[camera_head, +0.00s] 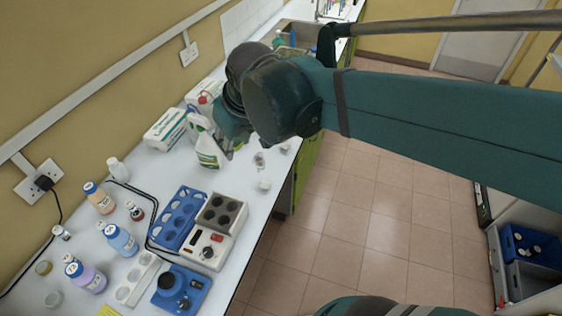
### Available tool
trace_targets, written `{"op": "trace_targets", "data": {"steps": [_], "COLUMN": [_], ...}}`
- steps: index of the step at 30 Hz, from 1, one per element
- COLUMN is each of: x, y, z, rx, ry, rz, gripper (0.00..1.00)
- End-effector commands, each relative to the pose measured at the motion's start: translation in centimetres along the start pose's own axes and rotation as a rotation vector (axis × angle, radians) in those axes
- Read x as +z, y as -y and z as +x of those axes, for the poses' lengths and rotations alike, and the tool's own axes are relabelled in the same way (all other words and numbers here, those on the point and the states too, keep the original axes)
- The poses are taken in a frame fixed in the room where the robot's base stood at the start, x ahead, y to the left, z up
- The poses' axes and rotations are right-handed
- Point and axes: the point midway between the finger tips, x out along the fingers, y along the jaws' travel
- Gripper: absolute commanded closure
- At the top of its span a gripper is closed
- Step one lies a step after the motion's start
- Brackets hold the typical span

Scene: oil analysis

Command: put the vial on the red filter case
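My teal arm crosses the upper right of the view, and its dark wrist is above the far part of the white bench (228,268). My gripper's fingers are hidden behind the wrist, so I cannot see what they hold. Small pale items stand near the bench's right edge below the wrist: one (260,160), one nearer (265,184) and one farther (285,147). They are too small to tell whether any is the vial. I cannot make out a red filter case; part of the bench behind my arm is hidden.
A spray bottle (208,150), a green-white box (165,128) and a red-white container (207,92) stand close to the wrist. A blue rack (180,217), a block heater (206,247) and several reagent bottles fill the near bench. The sink (303,36) is at the far end.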

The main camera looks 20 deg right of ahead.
Motion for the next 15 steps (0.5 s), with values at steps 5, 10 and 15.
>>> {"op": "trace_targets", "data": {"steps": [5, 10, 15], "x": [3.0, 5.8, 8.4], "y": [-1.7, -3.0, -4.1], "z": [-1.2, -2.0, -2.6], "rx": [0.022, 0.043, 0.064], "ry": [-0.037, -0.073, -0.110], "rz": [0.063, 0.120, 0.175], "gripper": [0.68, 0.68, 0.68]}}
